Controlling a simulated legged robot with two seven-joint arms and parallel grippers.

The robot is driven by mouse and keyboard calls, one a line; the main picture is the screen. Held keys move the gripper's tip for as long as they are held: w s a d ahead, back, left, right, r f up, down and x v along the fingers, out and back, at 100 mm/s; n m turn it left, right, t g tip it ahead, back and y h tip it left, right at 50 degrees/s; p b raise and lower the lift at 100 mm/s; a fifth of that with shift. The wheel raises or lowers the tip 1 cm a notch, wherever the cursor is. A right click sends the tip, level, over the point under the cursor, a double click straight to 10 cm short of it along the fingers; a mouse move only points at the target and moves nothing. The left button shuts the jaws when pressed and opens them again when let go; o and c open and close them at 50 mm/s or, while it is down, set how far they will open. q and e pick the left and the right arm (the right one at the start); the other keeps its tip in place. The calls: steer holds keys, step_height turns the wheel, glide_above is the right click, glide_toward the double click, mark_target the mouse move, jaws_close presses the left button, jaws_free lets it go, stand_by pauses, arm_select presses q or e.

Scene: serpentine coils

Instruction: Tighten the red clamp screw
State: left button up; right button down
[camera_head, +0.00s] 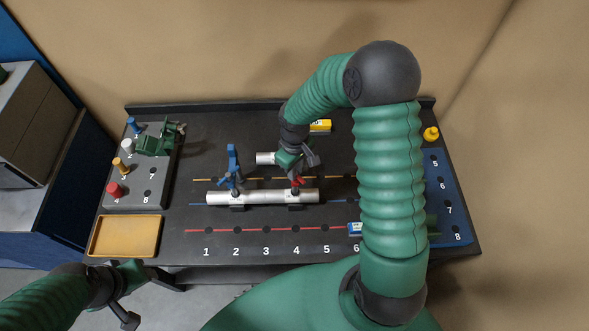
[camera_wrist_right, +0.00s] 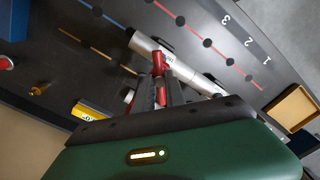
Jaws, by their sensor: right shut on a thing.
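The red clamp screw (camera_head: 297,181) stands at the right end of a silver tube (camera_head: 262,198) that lies along the table. In the right wrist view the red screw (camera_wrist_right: 160,66) shows between the fingertips, beside the tube (camera_wrist_right: 195,72). My right gripper (camera_head: 296,172) reaches down from above and is shut on the red screw. The fingers (camera_wrist_right: 160,92) hide its lower part. A blue clamp (camera_head: 234,165) stands upright at the tube's left part.
A short silver cylinder (camera_head: 264,158) lies behind the tube. A yellow box (camera_head: 320,126) is at the back, and a blue-white box (camera_head: 355,229) at the front right. A green vise (camera_head: 155,142) and pegs stand left, behind a yellow tray (camera_head: 123,252). The front middle is clear.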

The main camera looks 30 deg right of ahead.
steer(key=shift+s+f, duration=0.15)
steer(key=shift+s, duration=0.05)
stand_by(0.5)
steer(key=c, duration=1.6)
jaws_free()
steer(key=o, duration=0.6)
steer(key=shift+w+d, duration=0.1)
steer(key=shift+w, duration=0.05)
step_height(320, 180, up, 17)
steer(key=b, duration=0.2)
steer(key=shift+w, duration=0.1)
steer(key=shift+c, duration=0.3)
